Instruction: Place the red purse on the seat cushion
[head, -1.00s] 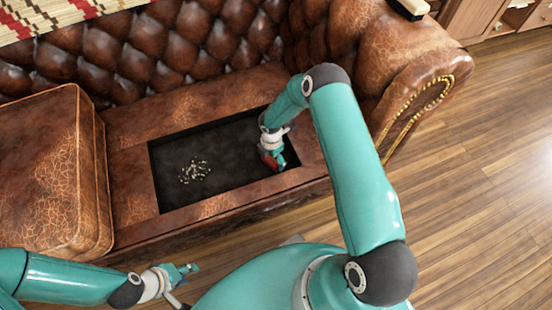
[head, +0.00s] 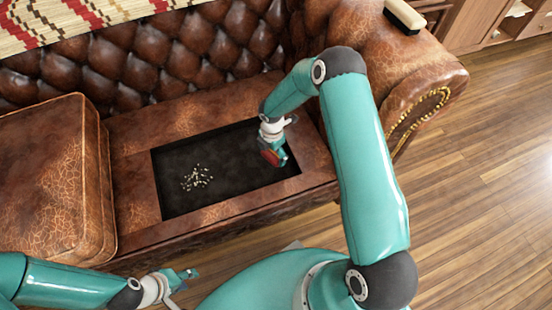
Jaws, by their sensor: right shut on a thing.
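The red purse (head: 268,158) shows as a small dark red patch, mostly hidden by my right gripper (head: 277,160). That gripper is shut on it, over the right end of the dark recess in the sofa seat. The purse's height above the recess floor is hard to tell. The brown cracked-leather seat cushion (head: 50,180) sits on the left part of the sofa, its top looking bare. My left gripper (head: 182,286) is low in the picture, in front of the sofa, with its fingers apart and nothing between them.
The dark recess (head: 225,175) holds a small scatter of pale bits (head: 197,178). The tufted sofa back (head: 150,55) rises behind, and the rolled armrest (head: 425,75) stands right, with a brush-like object (head: 405,16) on it. A patterned throw (head: 60,20) covers the upper left. Wooden floor (head: 480,190) is clear.

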